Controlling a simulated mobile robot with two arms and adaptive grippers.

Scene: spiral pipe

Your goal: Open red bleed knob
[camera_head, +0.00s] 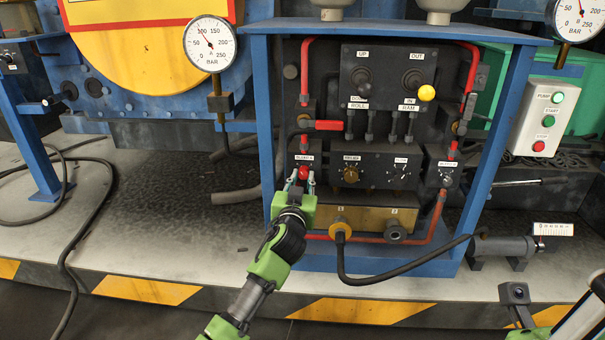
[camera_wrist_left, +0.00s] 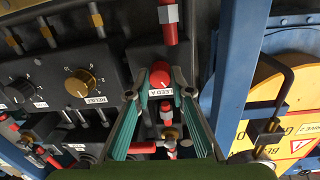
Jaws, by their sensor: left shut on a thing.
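The red bleed knob (camera_head: 303,172) sits at the left of the lower row on the dark valve panel, below a small white label. It also shows in the left wrist view (camera_wrist_left: 160,75), with a label reading "BLEED A" beside it. My left gripper (camera_head: 300,184) reaches up to it from below.
A brass relief knob (camera_head: 351,174) sits right of the red knob. Red pipes (camera_head: 305,70) and a blue frame post (camera_head: 265,110) stand close on the left. A brass block (camera_head: 365,218) with a black hose (camera_head: 345,265) lies below.

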